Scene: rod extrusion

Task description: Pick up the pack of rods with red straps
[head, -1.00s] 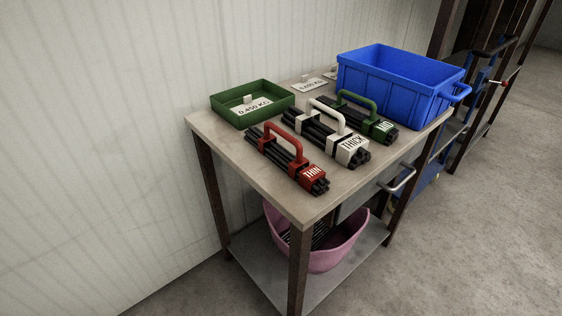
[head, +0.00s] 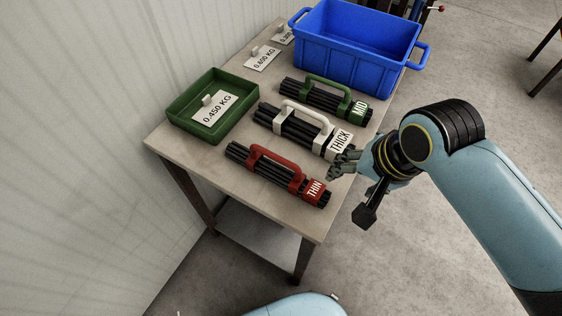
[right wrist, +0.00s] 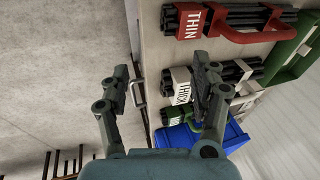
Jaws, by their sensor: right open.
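The pack of rods with red straps (head: 314,190), labelled THIN, lies on the table with a red handle on top. It is the nearest of three packs. It also shows at the top of the right wrist view (right wrist: 193,23). My right gripper (head: 350,172) is open and empty, beside the label end of the red pack at the table's right edge, apart from it. In the right wrist view its two fingers (right wrist: 162,88) are spread, with the table edge and drawer handle beyond them. My left gripper is not in view.
A white-strapped pack (head: 341,142) labelled THICK and a green-strapped pack (head: 359,107) labelled MID lie behind. A green tray (head: 181,122), blue crate (head: 365,50) and weight card (head: 262,60) share the table (head: 180,150). Its near left corner is clear. A wall stands left.

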